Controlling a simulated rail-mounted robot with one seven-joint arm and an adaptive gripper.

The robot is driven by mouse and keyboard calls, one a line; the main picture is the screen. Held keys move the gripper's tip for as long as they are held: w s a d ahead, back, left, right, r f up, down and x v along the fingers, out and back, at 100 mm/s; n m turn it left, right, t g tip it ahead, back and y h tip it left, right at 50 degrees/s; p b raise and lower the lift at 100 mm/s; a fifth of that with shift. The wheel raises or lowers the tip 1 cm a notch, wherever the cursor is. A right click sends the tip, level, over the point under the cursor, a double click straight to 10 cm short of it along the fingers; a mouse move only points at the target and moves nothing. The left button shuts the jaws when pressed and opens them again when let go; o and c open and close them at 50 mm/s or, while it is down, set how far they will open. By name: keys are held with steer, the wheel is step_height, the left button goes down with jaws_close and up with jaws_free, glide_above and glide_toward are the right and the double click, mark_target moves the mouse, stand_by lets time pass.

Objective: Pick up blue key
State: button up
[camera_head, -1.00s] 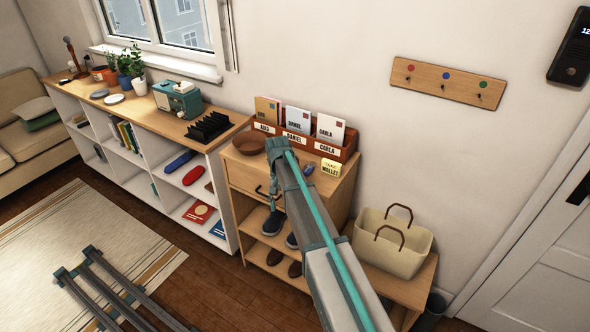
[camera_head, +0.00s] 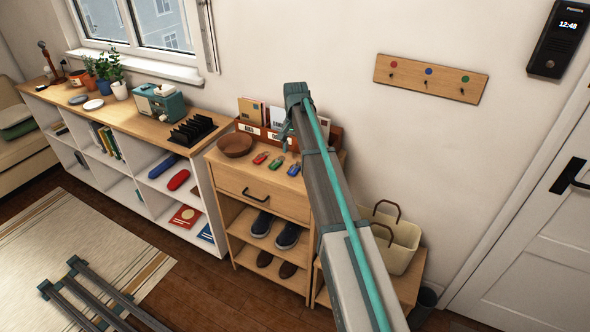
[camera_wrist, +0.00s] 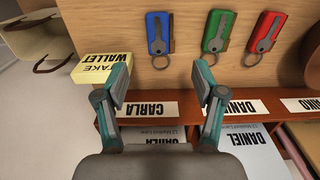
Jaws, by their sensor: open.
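The blue key (camera_head: 294,169) lies on top of the small wooden cabinet, at the right end of a row with a green key (camera_head: 276,163) and a red key (camera_head: 260,158). In the wrist view the blue key (camera_wrist: 158,34) is at the top centre, a silver key on a blue tag with a ring. The green key (camera_wrist: 217,32) and red key (camera_wrist: 267,36) lie to its right. My gripper (camera_wrist: 160,84) is open and empty, its fingers apart over the letter rack, with the blue key beyond the fingertips. In the head view my arm hides part of the rack.
The letter rack (camera_wrist: 258,125) with name labels and envelopes stands along the cabinet's back. A yellow wallet note (camera_wrist: 104,67) is beside the blue key. A brown bowl (camera_head: 235,145) is left of the keys. A hook board (camera_head: 430,79) with coloured dots hangs on the wall.

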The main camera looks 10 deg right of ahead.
mark_target(295, 166)
steer(key=shift+a+f+p, duration=0.15)
steer(key=shift+f+p, duration=0.95)
steer(key=shift+f, duration=2.1)
steer(key=c, duration=1.3)
steer(key=shift+r, duration=0.2)
steer(key=shift+r, duration=0.55)
steer(key=s+r+b, duration=0.1)
steer(key=s+r, duration=0.3)
steer(key=s+r+b, duration=0.2)
steer(key=s+r, duration=0.1)
steer(key=s, duration=0.2)
steer(key=s+r+b, duration=0.2)
steer(key=s+r, duration=0.2)
steer(key=s, duration=0.1)
steer(key=shift+r, duration=0.3)
